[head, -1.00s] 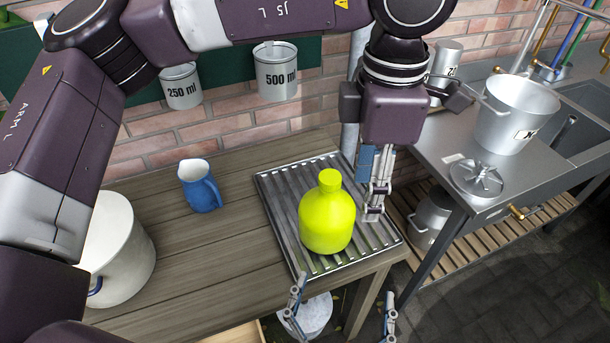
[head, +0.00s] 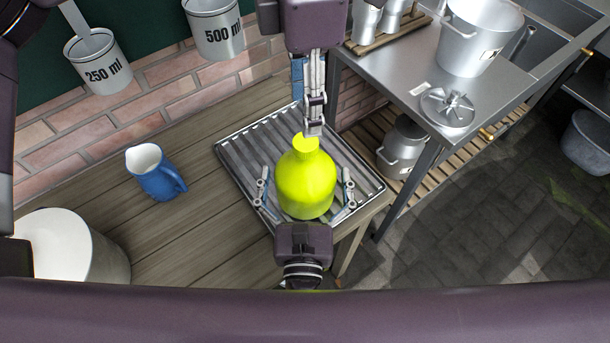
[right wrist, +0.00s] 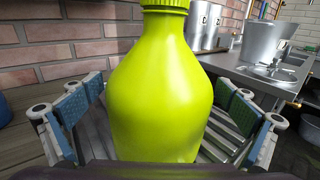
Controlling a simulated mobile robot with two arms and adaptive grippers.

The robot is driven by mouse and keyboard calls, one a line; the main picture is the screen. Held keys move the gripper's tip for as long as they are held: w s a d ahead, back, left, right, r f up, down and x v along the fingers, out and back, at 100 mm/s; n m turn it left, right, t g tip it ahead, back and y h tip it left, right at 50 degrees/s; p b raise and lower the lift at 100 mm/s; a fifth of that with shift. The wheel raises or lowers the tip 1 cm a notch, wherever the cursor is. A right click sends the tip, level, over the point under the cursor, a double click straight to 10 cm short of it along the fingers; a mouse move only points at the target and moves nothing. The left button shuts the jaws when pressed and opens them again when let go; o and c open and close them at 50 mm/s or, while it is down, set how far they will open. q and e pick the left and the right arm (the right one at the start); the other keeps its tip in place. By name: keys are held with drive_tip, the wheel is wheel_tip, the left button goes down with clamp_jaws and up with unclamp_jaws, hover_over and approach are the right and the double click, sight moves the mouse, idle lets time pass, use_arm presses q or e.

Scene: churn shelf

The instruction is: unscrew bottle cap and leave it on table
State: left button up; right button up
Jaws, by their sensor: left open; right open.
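A yellow-green bottle (head: 305,183) stands upright on a ribbed metal tray (head: 235,150) on the wooden table. Its cap (head: 305,143) is on its neck; the cap's lower edge shows at the top of the right wrist view (right wrist: 166,4). My left gripper (head: 314,130) points down just behind and above the cap; whether it touches the cap is hard to tell. My right gripper (head: 305,200) is open low down, with one finger on each side of the bottle body. In the right wrist view the bottle (right wrist: 160,95) sits between the fingers, with gaps on both sides.
A blue jug (head: 153,172) and a large white pot (head: 70,248) stand on the table to the left. Bare table (head: 165,225) lies between them and the tray. A steel counter (head: 400,90) with a pot and lid is at right.

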drive_tip(key=shift+w, duration=0.35)
drive_tip(key=shift+c, duration=0.6)
